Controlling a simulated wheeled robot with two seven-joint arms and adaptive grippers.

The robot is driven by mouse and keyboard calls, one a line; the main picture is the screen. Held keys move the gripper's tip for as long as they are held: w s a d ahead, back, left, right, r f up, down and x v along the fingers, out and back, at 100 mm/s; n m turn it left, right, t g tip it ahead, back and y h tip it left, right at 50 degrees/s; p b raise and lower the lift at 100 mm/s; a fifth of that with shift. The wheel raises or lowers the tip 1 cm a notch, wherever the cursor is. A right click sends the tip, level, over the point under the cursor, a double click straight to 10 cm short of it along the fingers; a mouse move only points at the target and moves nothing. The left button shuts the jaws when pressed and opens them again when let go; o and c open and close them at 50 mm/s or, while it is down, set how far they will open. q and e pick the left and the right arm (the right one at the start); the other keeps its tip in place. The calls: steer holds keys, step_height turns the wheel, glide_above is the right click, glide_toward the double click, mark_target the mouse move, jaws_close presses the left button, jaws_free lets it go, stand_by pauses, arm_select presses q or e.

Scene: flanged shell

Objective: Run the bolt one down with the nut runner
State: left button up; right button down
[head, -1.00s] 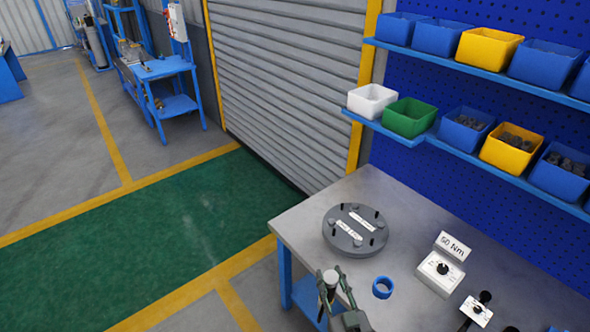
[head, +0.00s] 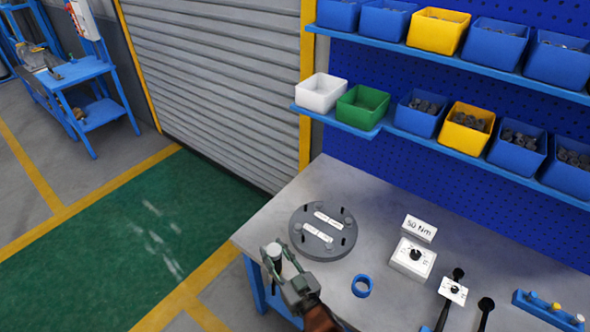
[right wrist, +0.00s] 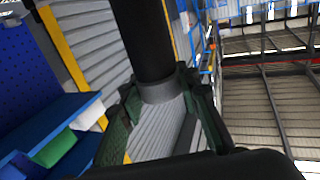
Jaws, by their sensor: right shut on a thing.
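The flanged shell (head: 297,240) is a dark grey round disc on the bench, with several bolts and two white labels on top. The labels are too small to read, so I cannot tell which bolt is bolt one. My right gripper (head: 279,254) is at the shell's front left in the head view. It is shut on a dark cylindrical tool with a pale end, seemingly the nut runner (head: 274,263). In the right wrist view the tool is a black cylinder (right wrist: 143,40) with a grey collar between the fingers. My left gripper is out of view.
A blue ring (head: 362,286) lies right of the shell. A white dial box (head: 412,262) with a 50 Nm sign (head: 420,228) stands further right, near a smaller dial (head: 454,290) and a blue rack (head: 535,309). Shelves with bins (head: 321,94) hang behind the bench (head: 270,225).

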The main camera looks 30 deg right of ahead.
arm_select(q)
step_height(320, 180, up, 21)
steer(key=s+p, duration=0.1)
steer(key=p, duration=1.9)
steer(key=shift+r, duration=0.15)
arm_select(e)
steer(key=w+d+r, duration=1.1)
steer(key=w+d, duration=0.2)
steer(key=d, duration=0.3)
steer(key=shift+w+d+r, duration=0.2)
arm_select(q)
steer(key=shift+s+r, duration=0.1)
arm_select(e)
steer(key=shift+g, duration=0.3)
arm_select(q)
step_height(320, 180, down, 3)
steer(key=b, duration=0.2)
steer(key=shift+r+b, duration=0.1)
steer(key=shift+b, duration=0.25)
arm_select(e)
step_height(320, 180, down, 5)
steer(key=shift+s, duration=0.1)
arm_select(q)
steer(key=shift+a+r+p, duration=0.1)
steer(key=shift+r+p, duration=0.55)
